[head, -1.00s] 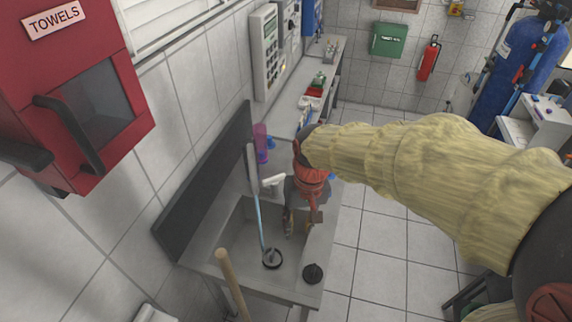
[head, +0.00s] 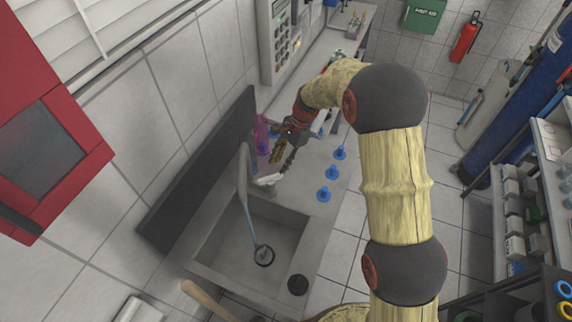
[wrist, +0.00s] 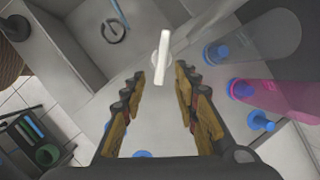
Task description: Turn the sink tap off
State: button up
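The sink tap has a tall grey curved spout (head: 243,170) and a white lever handle (head: 268,179) beside its base. A pale blue stream (head: 250,222) runs from the spout down to the drain in the sink basin (head: 225,240). My gripper (head: 281,162) is at the tap's right side, just above and beyond the handle. In the wrist view my gripper (wrist: 160,85) is open, its two fingers apart with nothing held. The white handle (wrist: 162,58) lies ahead, near the middle of the gap. I cannot tell whether a finger touches it.
A pink-purple bottle (wrist: 285,97) and a clear blue-capped bottle (wrist: 250,45) stand close to the right finger. Several blue pieces (head: 331,172) stand along the counter. A dark backsplash (head: 205,175) borders the sink. A wooden handle (head: 207,302) rises near its front.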

aim_at(271, 176)
jog(key=shift+w+a+r+m, duration=0.15)
jog(key=shift+r+m, duration=0.15)
jog(key=shift+m, duration=0.2)
jog(key=shift+s+a+r+m, duration=0.1)
jog(key=shift+s+r+m, duration=0.1)
jog(key=shift+s+m, duration=0.15)
jog(key=shift+a+m, duration=0.15)
jog(key=shift+m, duration=0.1)
jog(key=shift+w+a+f, duration=0.1)
jog(key=shift+f, duration=0.6)
jog(key=x, duration=0.6)
jog(key=shift+a+f, duration=0.2)
jog(key=shift+f, duration=0.05)
jog(key=shift+c, duration=1.4)
grip_shut()
